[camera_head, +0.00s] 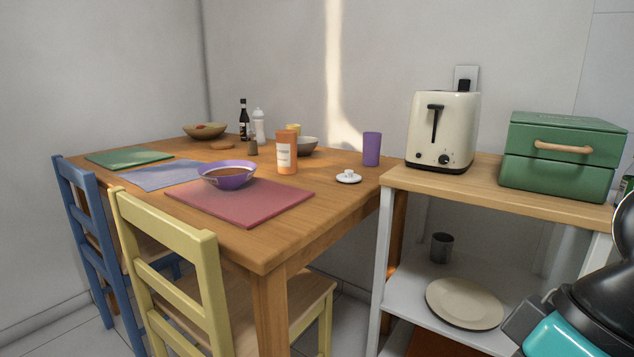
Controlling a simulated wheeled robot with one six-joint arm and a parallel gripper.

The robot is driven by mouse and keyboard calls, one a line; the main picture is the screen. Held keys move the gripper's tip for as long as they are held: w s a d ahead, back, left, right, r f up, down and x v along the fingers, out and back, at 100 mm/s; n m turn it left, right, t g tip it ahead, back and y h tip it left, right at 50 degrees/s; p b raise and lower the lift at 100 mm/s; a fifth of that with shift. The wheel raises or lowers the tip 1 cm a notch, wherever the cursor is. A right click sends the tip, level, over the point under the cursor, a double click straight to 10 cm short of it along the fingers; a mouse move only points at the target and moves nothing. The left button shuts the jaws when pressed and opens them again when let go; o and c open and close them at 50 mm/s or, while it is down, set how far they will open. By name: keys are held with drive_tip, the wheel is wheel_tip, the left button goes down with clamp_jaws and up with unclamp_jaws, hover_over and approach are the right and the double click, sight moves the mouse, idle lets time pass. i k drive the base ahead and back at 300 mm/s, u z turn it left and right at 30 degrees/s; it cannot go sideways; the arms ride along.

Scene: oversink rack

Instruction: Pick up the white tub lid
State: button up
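A small white lid with a raised knob (348,176) lies on the wooden table near its right edge. I take it to be the white tub lid. It lies in front of a purple cup (371,149) and to the right of an orange bottle (286,152), apart from both. Nothing covers it. Black and teal parts, apparently of my own arm, show at the lower right corner, well away from the lid. I cannot make out the fingertips of my gripper.
A purple bowl (229,180) sits on a red mat (240,204) left of the lid. A cream toaster (442,132) and a green bread box (561,157) stand on the shelf unit at right. Yellow (208,277) and blue (84,220) chairs stand at the table. The tabletop around the lid is mostly clear.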

sight(349, 176)
drive_tip(key=u, duration=0.75)
drive_tip(key=i, duration=0.4)
drive_tip(key=z, duration=0.05)
